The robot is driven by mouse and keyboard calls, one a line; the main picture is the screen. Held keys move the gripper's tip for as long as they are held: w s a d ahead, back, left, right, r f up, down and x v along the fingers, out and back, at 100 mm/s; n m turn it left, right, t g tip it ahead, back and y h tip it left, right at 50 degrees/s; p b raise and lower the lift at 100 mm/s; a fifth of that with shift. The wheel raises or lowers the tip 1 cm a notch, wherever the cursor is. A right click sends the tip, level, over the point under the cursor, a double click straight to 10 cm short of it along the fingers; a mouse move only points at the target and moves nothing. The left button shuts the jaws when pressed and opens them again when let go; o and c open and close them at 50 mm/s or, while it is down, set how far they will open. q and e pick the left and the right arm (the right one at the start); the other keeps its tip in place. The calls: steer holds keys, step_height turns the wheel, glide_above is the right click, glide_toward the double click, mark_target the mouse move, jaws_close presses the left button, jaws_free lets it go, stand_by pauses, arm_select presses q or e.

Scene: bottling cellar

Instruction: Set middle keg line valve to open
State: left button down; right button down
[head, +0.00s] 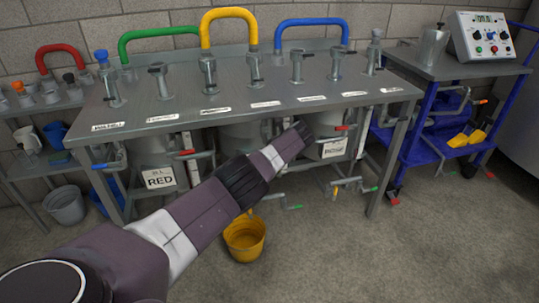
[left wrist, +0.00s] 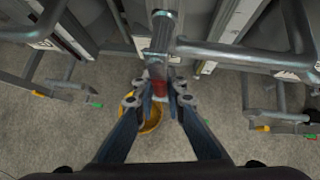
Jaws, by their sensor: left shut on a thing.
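My left arm reaches from the lower left of the head view to under the metal bench, and its gripper is hidden there. In the left wrist view my left gripper (left wrist: 158,98) is shut on the red-tipped handle (left wrist: 160,88) of a valve on a grey pipe (left wrist: 240,55). In that picture the handle lies roughly across the pipe. The middle keg (head: 243,137) is partly covered by my arm. A left red valve handle (head: 187,152) and a right red valve handle (head: 346,127) show on either side. My right gripper is not in view.
The metal bench (head: 240,88) overhangs the kegs. A yellow bucket (head: 245,240) stands on the floor below my arm and also shows in the left wrist view (left wrist: 152,122). Lower pipes with green-tipped handles (head: 295,206) stick out nearby. Open floor lies at the front right.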

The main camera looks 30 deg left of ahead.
arm_select(q)
steer(key=shift+s+d+f, duration=0.1)
steer(key=shift+s+f, duration=0.15)
steer(key=shift+f, duration=0.15)
steer(key=c, duration=2.1)
jaws_free()
steer(key=shift+o, duration=0.7)
steer(key=shift+w+r, duration=0.15)
steer(key=shift+r, duration=0.05)
steer(key=shift+r, duration=0.15)
steer(key=v, duration=1.1)
steer(key=shift+d+r, duration=0.2)
steer(key=shift+d, duration=0.15)
steer(key=shift+f, duration=0.1)
